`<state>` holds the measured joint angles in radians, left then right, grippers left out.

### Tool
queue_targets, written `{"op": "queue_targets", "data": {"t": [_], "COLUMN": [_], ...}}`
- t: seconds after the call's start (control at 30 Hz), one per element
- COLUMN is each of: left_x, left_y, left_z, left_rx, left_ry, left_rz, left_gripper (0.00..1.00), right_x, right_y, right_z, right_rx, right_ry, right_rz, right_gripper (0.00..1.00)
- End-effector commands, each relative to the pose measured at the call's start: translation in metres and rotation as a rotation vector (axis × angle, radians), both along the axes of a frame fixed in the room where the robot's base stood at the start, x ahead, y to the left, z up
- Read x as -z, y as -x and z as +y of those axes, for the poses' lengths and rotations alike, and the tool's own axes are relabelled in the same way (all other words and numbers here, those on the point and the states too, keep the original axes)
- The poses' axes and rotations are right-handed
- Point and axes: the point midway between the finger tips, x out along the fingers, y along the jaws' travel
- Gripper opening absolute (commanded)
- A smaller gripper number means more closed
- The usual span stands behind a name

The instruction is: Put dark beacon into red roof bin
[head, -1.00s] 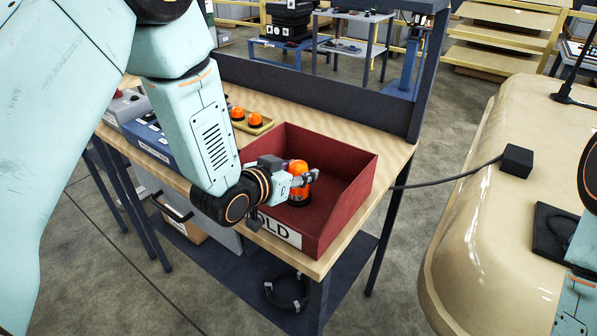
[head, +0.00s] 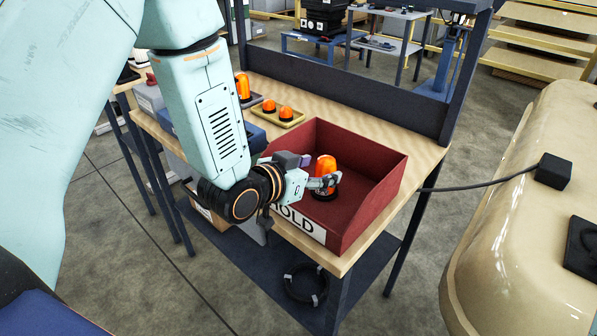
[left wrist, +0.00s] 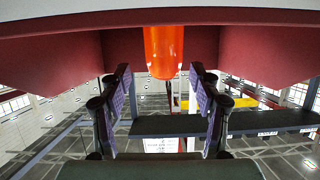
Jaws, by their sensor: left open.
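An orange beacon (head: 326,165) with a dark base stands upright inside the red bin (head: 375,190), whose front label reads "HOLD". My left gripper (head: 324,182) reaches over the bin's near left wall, close to the beacon. Its fingers partly cover the beacon's lower part. In the left wrist view the orange dome (left wrist: 164,50) shows between and beyond the spread fingers of the left gripper (left wrist: 160,88), with visible gaps on both sides. The beacon's base is out of sight there. My right gripper is not in view.
A taller orange beacon (head: 243,86) and a yellow tray (head: 292,122) with two small orange beacons stand on the bench left of the bin. A dark upright panel (head: 370,95) edges the bench's back. A cream rounded body (head: 520,220) is at right.

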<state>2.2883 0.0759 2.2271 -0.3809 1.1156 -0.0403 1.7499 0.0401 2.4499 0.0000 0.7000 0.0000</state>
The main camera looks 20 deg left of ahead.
Motion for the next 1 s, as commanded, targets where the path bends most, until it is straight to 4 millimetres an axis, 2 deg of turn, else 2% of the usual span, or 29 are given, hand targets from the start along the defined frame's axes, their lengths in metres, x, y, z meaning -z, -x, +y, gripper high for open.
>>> {"op": "queue_targets", "data": {"t": [0.2, 0.4, 0.63, 1.0], "left_x": [-0.017, -0.025, -0.029, -0.029], "left_y": [0.037, 0.057, 0.067, 0.068], "left_z": [0.014, 0.021, 0.023, 0.023], "left_rx": [-0.006, -0.004, -0.002, 0.0], "left_ry": [0.007, 0.004, 0.002, 0.0], "left_rz": [0.001, 0.001, 0.0, 0.0], "left_gripper": [0.63, 0.63, 0.63, 0.63], "right_x": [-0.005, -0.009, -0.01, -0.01], "right_y": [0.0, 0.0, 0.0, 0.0], "right_z": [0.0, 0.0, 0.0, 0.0], "right_rx": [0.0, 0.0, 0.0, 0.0], "right_ry": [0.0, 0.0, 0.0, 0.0], "right_rz": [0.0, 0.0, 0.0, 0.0], "right_gripper": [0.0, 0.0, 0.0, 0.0]}}
